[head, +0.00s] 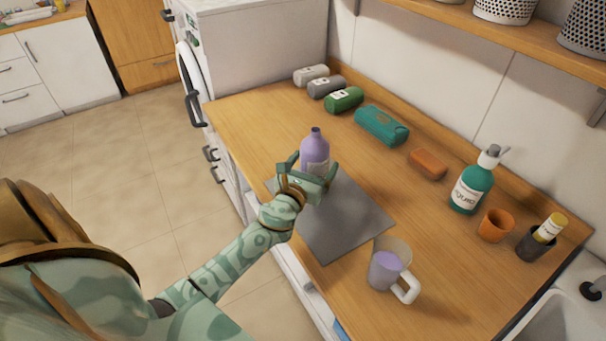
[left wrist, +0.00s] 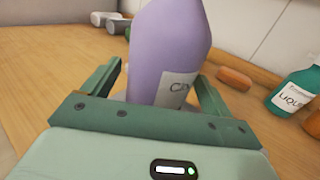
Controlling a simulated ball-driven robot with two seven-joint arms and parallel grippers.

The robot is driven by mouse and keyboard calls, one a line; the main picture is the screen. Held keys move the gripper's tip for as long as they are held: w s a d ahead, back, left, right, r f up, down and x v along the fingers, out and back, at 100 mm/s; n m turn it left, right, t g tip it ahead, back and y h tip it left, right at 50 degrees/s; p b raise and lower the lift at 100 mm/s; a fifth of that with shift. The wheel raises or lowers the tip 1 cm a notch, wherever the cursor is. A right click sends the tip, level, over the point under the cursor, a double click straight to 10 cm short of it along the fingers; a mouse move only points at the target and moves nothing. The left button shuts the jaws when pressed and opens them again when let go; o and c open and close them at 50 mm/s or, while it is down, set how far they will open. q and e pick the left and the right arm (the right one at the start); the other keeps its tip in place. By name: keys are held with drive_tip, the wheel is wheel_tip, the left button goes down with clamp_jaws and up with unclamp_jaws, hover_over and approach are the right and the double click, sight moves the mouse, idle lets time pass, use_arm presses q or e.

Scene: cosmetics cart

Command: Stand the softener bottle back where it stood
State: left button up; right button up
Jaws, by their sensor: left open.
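The softener bottle (head: 315,147) is lilac with a dark neck and a white label. It stands upright at the far end of the grey mat (head: 345,222) on the wooden counter. My left gripper (head: 312,172) is open, with its fingers on either side of the bottle. In the left wrist view the bottle (left wrist: 170,50) rises between the two green fingers (left wrist: 155,88), and a gap shows on the left. The bottle's base is hidden behind the gripper. My right gripper is not in view.
A measuring jug (head: 388,268) with lilac liquid stands near the mat's front corner. Along the wall are rolled cloths (head: 344,100), a teal pack (head: 381,126), an orange-brown bar (head: 428,164), a teal pump bottle (head: 472,188), an orange cup (head: 495,226) and a dark holder (head: 535,245).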

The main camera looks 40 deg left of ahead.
use_arm(q)
drive_tip(key=s, duration=0.3)
drive_tip(key=s+d, duration=0.1)
drive_tip(key=s, duration=0.5)
drive_tip(key=shift+d, duration=0.4)
